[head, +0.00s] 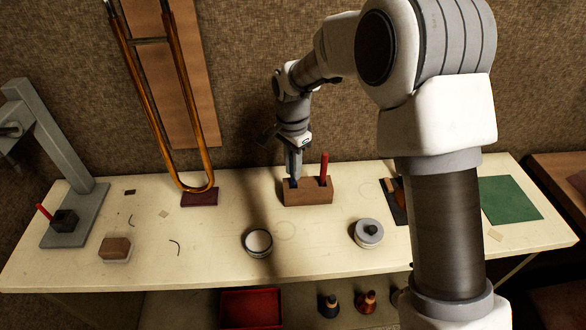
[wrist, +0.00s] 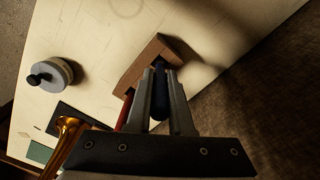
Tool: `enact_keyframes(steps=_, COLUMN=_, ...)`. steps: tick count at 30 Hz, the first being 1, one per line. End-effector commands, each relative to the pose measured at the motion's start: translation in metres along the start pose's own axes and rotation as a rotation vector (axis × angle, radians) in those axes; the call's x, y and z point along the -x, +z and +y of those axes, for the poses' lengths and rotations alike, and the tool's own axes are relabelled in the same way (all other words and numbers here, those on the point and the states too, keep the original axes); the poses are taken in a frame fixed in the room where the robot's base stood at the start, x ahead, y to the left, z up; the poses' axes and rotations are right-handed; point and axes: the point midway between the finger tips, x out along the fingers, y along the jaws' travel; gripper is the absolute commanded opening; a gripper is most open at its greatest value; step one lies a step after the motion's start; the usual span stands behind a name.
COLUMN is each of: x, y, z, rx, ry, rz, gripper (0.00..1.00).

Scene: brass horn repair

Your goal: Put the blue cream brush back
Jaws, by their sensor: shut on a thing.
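My gripper (head: 294,172) is over the left part of a wooden block holder (head: 308,196) on the bench, pointing down. In the wrist view my gripper (wrist: 160,100) is shut on the dark blue handle of the blue cream brush (wrist: 159,95). The handle's lower end meets the left side of the wooden holder (wrist: 140,68); how deep it sits in the hole is hidden. A red-handled brush (head: 324,167) stands upright in the right side of the holder. In the wrist view the red handle (wrist: 124,114) shows beside my finger.
An open round jar (head: 258,242) and a lidded tin (head: 368,232) stand in front of the holder. A brass slide (head: 150,95) rests on a dark red pad (head: 199,197) to the left. The bench around the holder's front is mostly clear.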

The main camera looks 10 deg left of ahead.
Motion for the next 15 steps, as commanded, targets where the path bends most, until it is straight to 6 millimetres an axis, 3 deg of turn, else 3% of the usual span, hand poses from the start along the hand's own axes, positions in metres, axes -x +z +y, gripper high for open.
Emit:
enact_keyframes(steps=11, x=-0.0082, y=0.0, z=0.0, rx=0.0, ry=-0.001, rz=0.0, gripper=0.0)
enact_keyframes(steps=12, x=-0.0082, y=0.0, z=0.0, rx=0.0, ry=-0.001, rz=0.0, gripper=0.23)
enact_keyframes(steps=15, x=-0.0078, y=0.0, z=0.0, rx=0.0, ry=-0.001, rz=0.0, gripper=0.41)
